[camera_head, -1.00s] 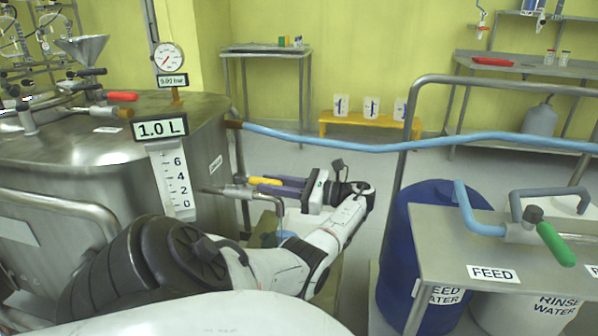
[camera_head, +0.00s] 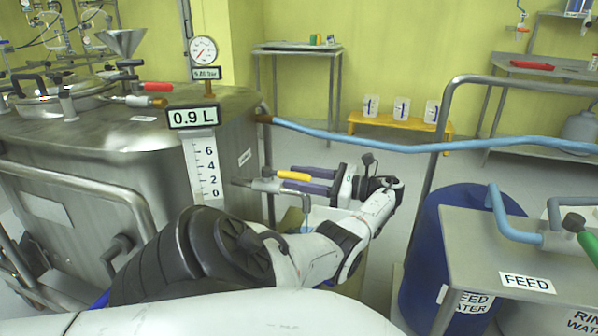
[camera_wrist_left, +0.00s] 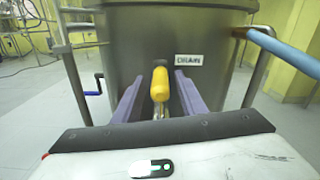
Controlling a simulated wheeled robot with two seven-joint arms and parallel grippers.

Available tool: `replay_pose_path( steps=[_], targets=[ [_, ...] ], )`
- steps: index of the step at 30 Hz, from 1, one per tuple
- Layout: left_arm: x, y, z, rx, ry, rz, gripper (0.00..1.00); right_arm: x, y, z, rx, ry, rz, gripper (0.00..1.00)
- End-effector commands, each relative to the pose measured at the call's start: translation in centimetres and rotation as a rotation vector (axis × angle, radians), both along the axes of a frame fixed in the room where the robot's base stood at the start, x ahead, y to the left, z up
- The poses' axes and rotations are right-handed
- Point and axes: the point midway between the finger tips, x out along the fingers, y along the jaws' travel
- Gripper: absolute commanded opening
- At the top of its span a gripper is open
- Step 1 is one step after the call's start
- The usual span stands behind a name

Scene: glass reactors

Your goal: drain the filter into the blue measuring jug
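The filter is a large steel vessel (camera_head: 110,170) at the left of the head view, with a display (camera_head: 193,116) reading 0.9 L. Its drain valve has a yellow handle (camera_head: 294,175), pointing outward from the vessel along the spout. In the left wrist view the handle (camera_wrist_left: 160,85) lies between my left gripper's fingers, below left of a DRAIN label (camera_wrist_left: 189,60). My left gripper (camera_head: 296,181) is open, with a visible gap on each side of the handle. A bluish part, possibly the measuring jug (camera_head: 291,221), shows below the spout, mostly hidden behind my arm. My right gripper is not in view.
A blue hose (camera_head: 385,146) runs across from the vessel to the right. A blue drum (camera_head: 436,235) and a steel table (camera_head: 497,240) marked FEED stand at the right. A yellow bench (camera_head: 392,125) is at the back. Clear floor lies behind my left gripper.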

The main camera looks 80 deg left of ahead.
Motion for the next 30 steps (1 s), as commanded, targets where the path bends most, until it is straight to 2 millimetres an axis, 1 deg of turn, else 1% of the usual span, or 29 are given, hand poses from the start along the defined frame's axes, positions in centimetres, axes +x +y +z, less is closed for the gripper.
replay_pose_path(
  steps=[5, 8, 11, 13, 15, 19, 24, 30],
  targets=[
    [0.4, -0.2, 0.0, -0.001, -0.001, -0.002, 0.38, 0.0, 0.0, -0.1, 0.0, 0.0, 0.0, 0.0],
    [1.2, -0.7, -0.1, -0.002, -0.002, -0.001, 0.38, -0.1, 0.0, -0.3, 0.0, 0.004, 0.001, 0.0],
    [2.7, -1.5, -0.2, -0.004, -0.002, -0.003, 0.38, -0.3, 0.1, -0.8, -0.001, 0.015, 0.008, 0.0],
    [3.7, -2.1, -0.3, -0.004, -0.002, -0.002, 0.38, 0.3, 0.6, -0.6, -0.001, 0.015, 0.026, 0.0],
    [4.6, -2.7, -0.2, -0.002, -0.002, -0.001, 0.38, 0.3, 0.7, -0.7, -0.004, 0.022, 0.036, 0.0],
    [5.8, -3.4, -0.3, -0.002, -0.003, 0.0, 0.38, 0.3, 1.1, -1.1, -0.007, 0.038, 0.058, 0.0],
    [6.4, -3.8, -0.1, 0.0, 0.0, 0.001, 0.38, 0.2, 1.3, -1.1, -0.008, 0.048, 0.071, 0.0],
    [6.4, -3.8, 0.0, 0.001, 0.001, 0.0, 0.38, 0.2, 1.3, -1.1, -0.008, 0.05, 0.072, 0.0]
  ],
)
